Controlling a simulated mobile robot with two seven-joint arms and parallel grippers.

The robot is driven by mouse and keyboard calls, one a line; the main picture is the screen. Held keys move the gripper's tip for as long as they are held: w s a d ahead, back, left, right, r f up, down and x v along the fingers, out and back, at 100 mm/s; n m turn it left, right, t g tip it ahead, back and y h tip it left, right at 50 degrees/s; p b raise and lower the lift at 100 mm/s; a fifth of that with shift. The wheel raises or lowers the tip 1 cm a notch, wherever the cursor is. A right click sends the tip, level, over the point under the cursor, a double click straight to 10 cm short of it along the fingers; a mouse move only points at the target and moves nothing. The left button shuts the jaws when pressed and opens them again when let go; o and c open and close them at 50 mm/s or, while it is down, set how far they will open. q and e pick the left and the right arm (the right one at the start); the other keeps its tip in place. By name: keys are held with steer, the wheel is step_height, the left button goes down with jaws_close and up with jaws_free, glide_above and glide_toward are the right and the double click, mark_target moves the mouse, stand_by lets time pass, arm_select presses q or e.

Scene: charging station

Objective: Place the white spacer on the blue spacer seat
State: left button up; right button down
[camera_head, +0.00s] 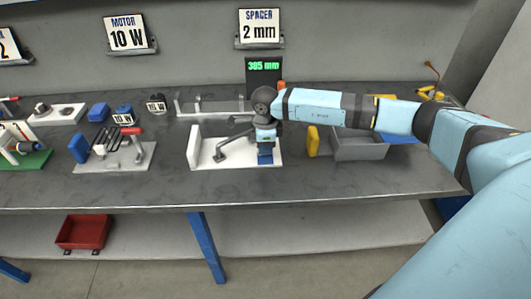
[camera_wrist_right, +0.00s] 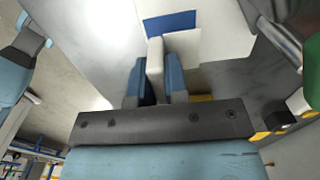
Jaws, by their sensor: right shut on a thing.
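The white spacer (camera_wrist_right: 155,57) is a narrow upright piece between the two blue fingers of my right gripper (camera_wrist_right: 157,76), which is shut on it. The blue spacer seat (camera_wrist_right: 170,22) shows in the wrist view as a dark blue rectangle on a white plate, just beyond the spacer's tip. A gap between spacer and seat cannot be judged. In the head view my right gripper (camera_head: 265,147) points down over the white base plate (camera_head: 217,146); the spacer cannot be made out there. My left gripper is not in view.
A bent grey arm fixture (camera_head: 233,148) stands on the plate left of my gripper. A yellow block (camera_head: 313,141) and a grey bin (camera_head: 360,149) are to the right. A clear rack (camera_head: 208,107) and a display reading 385 mm (camera_head: 264,67) are behind. The table's front strip is clear.

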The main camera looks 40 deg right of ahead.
step_height(320, 180, down, 3)
steer(key=shift+f, duration=0.15)
steer(key=shift+f, duration=0.2)
steer(key=c, duration=1.1)
jaws_free()
steer(key=shift+c, duration=0.2)
steer(key=shift+r, duration=0.1)
steer(key=shift+r, duration=0.1)
